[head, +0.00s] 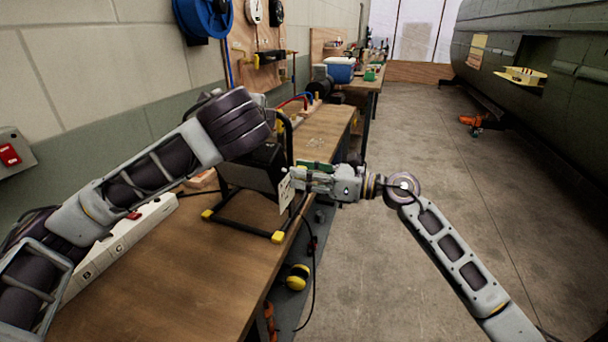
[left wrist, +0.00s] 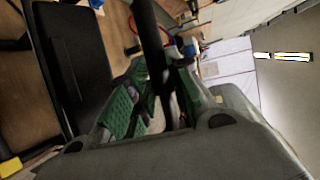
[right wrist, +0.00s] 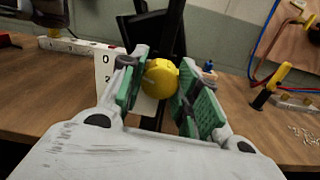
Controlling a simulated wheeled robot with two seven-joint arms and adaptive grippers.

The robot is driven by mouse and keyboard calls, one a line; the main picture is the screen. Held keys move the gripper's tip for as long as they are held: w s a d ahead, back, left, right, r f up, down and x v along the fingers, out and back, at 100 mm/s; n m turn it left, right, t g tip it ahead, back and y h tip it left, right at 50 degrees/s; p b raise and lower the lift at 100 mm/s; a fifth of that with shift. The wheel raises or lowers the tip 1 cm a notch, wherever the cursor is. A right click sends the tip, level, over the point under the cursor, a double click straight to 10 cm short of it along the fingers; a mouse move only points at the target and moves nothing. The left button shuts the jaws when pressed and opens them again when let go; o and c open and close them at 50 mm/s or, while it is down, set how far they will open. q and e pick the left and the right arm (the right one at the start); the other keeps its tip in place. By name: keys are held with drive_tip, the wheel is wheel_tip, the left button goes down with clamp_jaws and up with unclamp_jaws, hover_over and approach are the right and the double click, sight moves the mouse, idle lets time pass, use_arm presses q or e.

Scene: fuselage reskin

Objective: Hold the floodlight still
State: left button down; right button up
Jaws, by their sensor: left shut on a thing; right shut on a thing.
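The black floodlight (head: 255,172) stands on the wooden bench in a tubular frame with yellow feet (head: 278,237). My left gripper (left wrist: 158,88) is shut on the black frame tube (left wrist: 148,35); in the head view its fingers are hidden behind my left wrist. The lamp's dark body (left wrist: 75,65) is beside it in the left wrist view. My right gripper (head: 296,176) is at the frame's right side. In the right wrist view, its green pads are shut on a round yellow knob (right wrist: 160,79). A pale card with numbers (right wrist: 103,66) is beside the knob.
A white power strip (head: 125,238) lies on the bench (head: 165,295) at left. Yellow ear defenders (head: 297,277) and a hanging black cable (head: 313,270) are below the bench edge. The floor to the right is open, up to the green fuselage (head: 550,110).

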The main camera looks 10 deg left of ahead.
drive_tip(key=o, duration=1)
drive_tip(key=shift+d, duration=0.15)
drive_tip(key=shift+s+d+f, duration=0.1)
drive_tip(key=shift+s+d, duration=0.25)
drive_tip(key=shift+d, duration=1.6)
drive_tip(key=shift+s+d+r, duration=0.1)
drive_tip(key=shift+s+d, duration=0.2)
drive_tip(key=shift+d, duration=1.6)
drive_tip(key=shift+s+d+f, duration=0.1)
drive_tip(key=shift+s+d, duration=0.25)
drive_tip(key=shift+d, duration=1.6)
drive_tip(key=shift+o, duration=0.3)
